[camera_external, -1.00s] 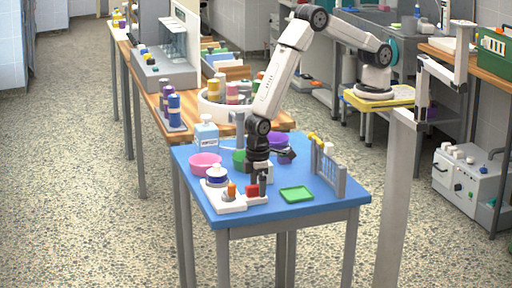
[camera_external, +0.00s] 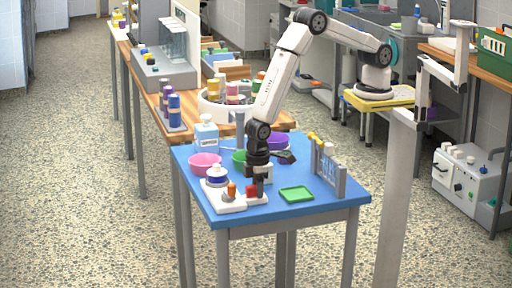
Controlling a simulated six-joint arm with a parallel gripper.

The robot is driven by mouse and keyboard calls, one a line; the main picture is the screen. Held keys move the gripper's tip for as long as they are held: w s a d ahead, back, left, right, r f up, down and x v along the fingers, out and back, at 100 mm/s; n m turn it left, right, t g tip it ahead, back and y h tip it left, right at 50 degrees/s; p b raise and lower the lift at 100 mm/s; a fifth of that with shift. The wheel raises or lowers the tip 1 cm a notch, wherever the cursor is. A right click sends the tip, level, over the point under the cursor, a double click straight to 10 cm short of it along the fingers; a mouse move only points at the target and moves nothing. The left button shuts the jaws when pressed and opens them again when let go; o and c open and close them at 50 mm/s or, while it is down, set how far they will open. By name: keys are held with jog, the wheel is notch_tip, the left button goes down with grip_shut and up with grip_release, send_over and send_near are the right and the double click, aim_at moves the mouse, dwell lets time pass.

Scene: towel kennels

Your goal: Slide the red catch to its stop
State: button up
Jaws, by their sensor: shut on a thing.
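The red catch (camera_external: 251,189) sits low on a small white base (camera_external: 257,201) near the front edge of the blue table. My gripper (camera_external: 260,194) points straight down at the catch, on its right side in the picture. Its dark fingers are shut on the red catch, and they partly hide it and the base behind them. The view is too small to show the catch's track or its stop.
The blue table (camera_external: 235,213) also holds a white stand with an orange-topped piece (camera_external: 232,190), a pink bowl (camera_external: 205,162), a white bottle (camera_external: 206,136), a green tray (camera_external: 296,194) and a tube rack (camera_external: 327,172). Bare tabletop shows around the tray.

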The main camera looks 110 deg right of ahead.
aim_at(247, 187)
jog(key=shift+w, duration=1.65)
dwell(0.4)
jog(key=o, duration=1.3)
jog(key=shift+o, duration=0.2)
jog(key=shift+r, duration=0.15)
jog(key=shift+r, duration=4.85)
